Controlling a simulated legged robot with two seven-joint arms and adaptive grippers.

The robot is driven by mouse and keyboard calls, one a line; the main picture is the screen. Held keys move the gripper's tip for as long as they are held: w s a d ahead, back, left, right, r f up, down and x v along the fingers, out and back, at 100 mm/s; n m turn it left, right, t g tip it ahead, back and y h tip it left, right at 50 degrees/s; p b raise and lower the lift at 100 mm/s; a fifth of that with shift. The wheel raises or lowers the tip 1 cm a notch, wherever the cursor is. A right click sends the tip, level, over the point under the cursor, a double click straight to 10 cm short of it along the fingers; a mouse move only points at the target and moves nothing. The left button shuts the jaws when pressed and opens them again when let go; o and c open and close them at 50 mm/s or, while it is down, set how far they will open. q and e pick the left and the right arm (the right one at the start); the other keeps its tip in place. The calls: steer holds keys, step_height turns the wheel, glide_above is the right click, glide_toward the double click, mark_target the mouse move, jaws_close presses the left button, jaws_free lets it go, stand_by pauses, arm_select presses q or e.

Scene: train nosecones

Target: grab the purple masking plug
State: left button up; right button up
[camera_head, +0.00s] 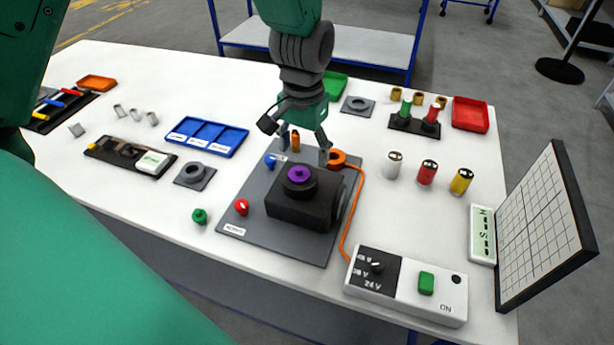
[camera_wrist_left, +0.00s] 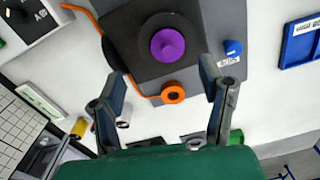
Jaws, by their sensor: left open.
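The purple masking plug (camera_head: 299,174) sits in the round black collar on top of a black block (camera_head: 303,209), which stands on a grey plate (camera_head: 262,237). In the left wrist view the purple plug (camera_wrist_left: 167,46) shows as a round disc with a raised knob, in the black collar. My left gripper (camera_head: 304,154) is open and empty, behind and above the plug in the head view. In the left wrist view its fingers (camera_wrist_left: 160,76) stand wide apart, with the plug beyond their tips and apart from them. My right gripper is not in view.
An orange ring (camera_head: 338,158) with an orange cable lies behind the block, the cable running to a voltage box (camera_head: 405,285). Blue (camera_head: 271,160) and red (camera_head: 241,207) knobs flank the block. Several cylinders stand right; a blue tray (camera_head: 206,137) lies left.

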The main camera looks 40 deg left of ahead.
mark_target(298, 169)
arm_select(q)
steer(key=shift+a+f, duration=0.3)
steer(key=shift+f, duration=0.05)
steer(key=f, duration=0.1)
steer(key=a+f, duration=0.1)
steer(key=f, duration=0.2)
steer(key=shift+s+a+f, duration=0.15)
steer(key=shift+a+f, duration=0.25)
steer(key=shift+d+f+p, duration=0.15)
steer(key=shift+f+p, duration=0.05)
steer(key=shift+p, duration=0.1)
steer(key=shift+d+r, duration=0.15)
steer(key=shift+d, duration=0.5)
steer(key=shift+d+r, duration=0.1)
steer(key=shift+d, duration=0.15)
steer(key=c, duration=0.3)
steer(key=shift+d, duration=0.15)
steer(key=c, duration=1.1)
steer(key=shift+s+a, duration=0.1)
steer(key=shift+a, duration=0.6)
jaws_close()
steer(key=shift+d, duration=0.1)
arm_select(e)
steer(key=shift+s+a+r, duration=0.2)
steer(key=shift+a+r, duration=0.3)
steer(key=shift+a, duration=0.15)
